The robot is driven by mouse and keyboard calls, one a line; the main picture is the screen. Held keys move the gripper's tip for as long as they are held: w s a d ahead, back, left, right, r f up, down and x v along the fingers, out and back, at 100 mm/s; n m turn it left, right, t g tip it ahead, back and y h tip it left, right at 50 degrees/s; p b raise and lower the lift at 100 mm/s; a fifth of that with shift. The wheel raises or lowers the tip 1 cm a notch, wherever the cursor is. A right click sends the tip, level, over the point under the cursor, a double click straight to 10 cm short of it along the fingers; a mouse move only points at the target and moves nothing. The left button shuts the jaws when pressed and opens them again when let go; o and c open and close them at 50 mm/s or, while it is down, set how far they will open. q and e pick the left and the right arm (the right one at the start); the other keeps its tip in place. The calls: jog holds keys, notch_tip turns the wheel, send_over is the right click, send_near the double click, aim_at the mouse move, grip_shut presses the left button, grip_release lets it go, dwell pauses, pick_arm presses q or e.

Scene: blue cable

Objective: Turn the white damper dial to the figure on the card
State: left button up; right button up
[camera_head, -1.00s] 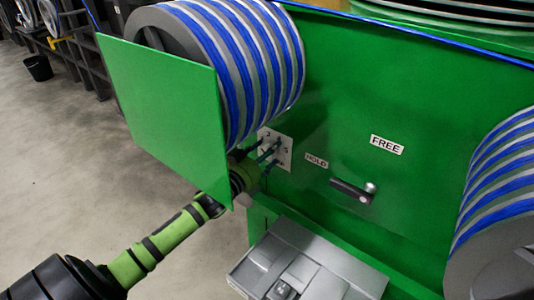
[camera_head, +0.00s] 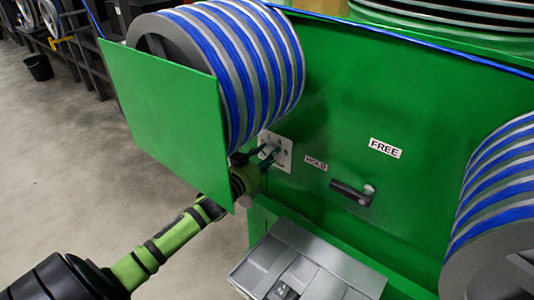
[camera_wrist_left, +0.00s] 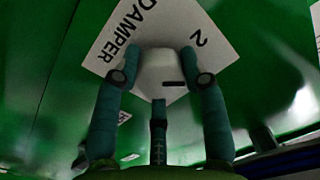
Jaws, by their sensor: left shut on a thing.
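The white damper dial (camera_wrist_left: 162,72) shows in the left wrist view, with a dark mark on its face, in front of a white plate (camera_wrist_left: 140,30) reading "DAMPER" and "2". My left gripper (camera_wrist_left: 162,80) has a finger on each side of the dial and is shut on it. In the head view the plate (camera_head: 284,146) is on the green panel, and my left gripper (camera_head: 262,160) reaches it from the lower left. The dial is mostly hidden there by the fingers. I cannot make out a card with a figure. My right gripper is not in view.
A black lever (camera_head: 352,193) sits between the labels "HOLD" (camera_head: 316,163) and "FREE" (camera_head: 386,148). Blue-and-grey drums (camera_head: 240,70) stand at upper left and right. A green plate (camera_head: 165,115) hangs in front of the left drum. A grey case (camera_head: 310,265) lies below.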

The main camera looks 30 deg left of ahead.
pick_arm(q)
jog(key=m, duration=0.1)
jog(key=m+p, duration=0.1)
jog(key=m, duration=0.1)
jog(key=shift+r+m, duration=0.25)
jog(key=shift+m, duration=0.05)
jog(key=shift+m+p, duration=0.35)
jog(key=shift+m, duration=1.55)
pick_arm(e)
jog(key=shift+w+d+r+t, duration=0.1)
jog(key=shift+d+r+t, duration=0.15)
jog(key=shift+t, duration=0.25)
pick_arm(q)
jog(key=o, duration=1.2)
jog(key=shift+d, duration=0.15)
jog(key=shift+c, duration=0.2)
jog(key=shift+f, duration=0.1)
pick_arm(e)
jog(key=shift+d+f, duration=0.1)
pick_arm(q)
jog(key=shift+f, duration=0.1)
jog(key=s, duration=1.2)
jog(key=shift+a, duration=0.45)
